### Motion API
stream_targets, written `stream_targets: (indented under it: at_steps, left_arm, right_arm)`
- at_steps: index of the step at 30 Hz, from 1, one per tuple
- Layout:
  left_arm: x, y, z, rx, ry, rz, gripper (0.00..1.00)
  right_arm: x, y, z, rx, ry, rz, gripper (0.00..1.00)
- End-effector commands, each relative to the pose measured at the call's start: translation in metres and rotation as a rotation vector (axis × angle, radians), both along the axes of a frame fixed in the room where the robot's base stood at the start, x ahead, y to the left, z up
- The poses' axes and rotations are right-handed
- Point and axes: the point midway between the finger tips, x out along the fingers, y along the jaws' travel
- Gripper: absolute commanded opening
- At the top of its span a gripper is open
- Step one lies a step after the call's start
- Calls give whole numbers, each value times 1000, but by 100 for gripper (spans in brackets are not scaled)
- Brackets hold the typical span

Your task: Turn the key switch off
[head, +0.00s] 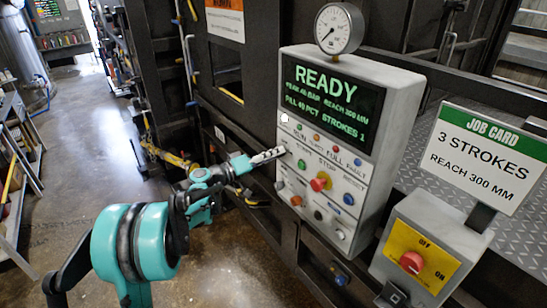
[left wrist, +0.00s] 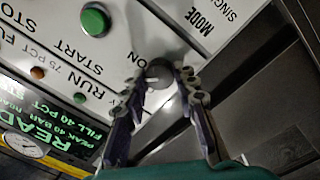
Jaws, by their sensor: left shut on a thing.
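The key switch (left wrist: 158,73) is a small round grey part on the white control panel (left wrist: 185,20), beside the word ON in the left wrist view. My left gripper (left wrist: 162,84) has a finger on each side of it and is shut on it. In the head view my left gripper (head: 279,153) reaches the left edge of the control panel (head: 375,160), and its fingertips mostly hide the key switch there. Which way the key points is hard to tell. My right gripper is not in view.
The panel's display (head: 325,95) reads READY. A red button (head: 320,182) and a green START button (left wrist: 95,20) sit near the key switch. A gauge (head: 339,28) tops the panel. At the right are a red OFF/ON knob (head: 411,262) and a job card (head: 487,155).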

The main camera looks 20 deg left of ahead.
Motion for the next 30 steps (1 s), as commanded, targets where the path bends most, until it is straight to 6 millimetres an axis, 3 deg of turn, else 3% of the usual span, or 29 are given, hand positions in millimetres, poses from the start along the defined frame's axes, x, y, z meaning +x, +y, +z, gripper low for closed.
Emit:
stream_targets:
  at_steps: [18,30]
  left_arm:
    - [0,0,-3,-446,348,0,0]
    - [0,0,-3,-630,492,0,0]
  right_arm:
    - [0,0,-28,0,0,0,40]
    - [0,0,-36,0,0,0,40]
